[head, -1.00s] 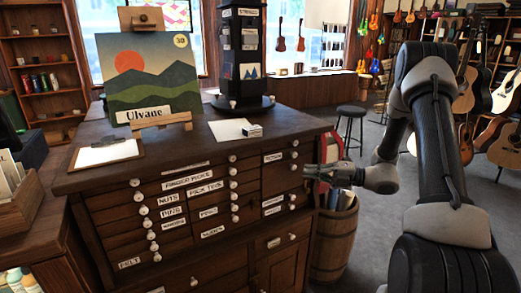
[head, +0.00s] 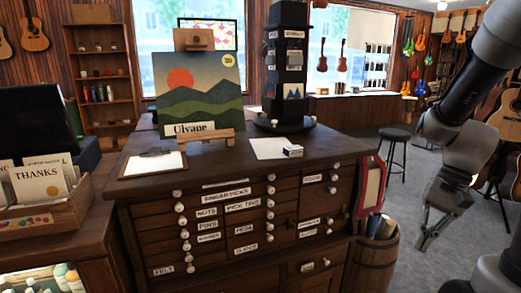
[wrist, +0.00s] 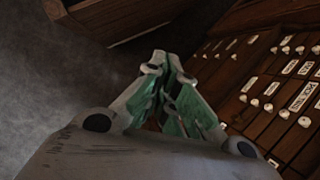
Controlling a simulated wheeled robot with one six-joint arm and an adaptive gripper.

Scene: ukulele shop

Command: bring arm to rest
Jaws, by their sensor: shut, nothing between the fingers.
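My gripper (head: 424,241) hangs at the right side in the head view, pointing down, to the right of the barrel and clear of the drawer cabinet. In the wrist view my gripper (wrist: 170,65) shows its green-padded fingers drawn together at the tips, with nothing between them. The dark wooden drawer cabinet (head: 300,235) stands to the left of my gripper, apart from it. Its labelled drawers (wrist: 285,100) also show at the right of the wrist view.
A wooden barrel (head: 372,262) with items in it stands between cabinet and gripper. A stool (head: 394,135) stands behind. Guitars (head: 507,125) are at the far right. A painting (head: 200,90), clipboard (head: 152,165) and black tower (head: 287,70) are on the cabinet. Grey floor is open beyond.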

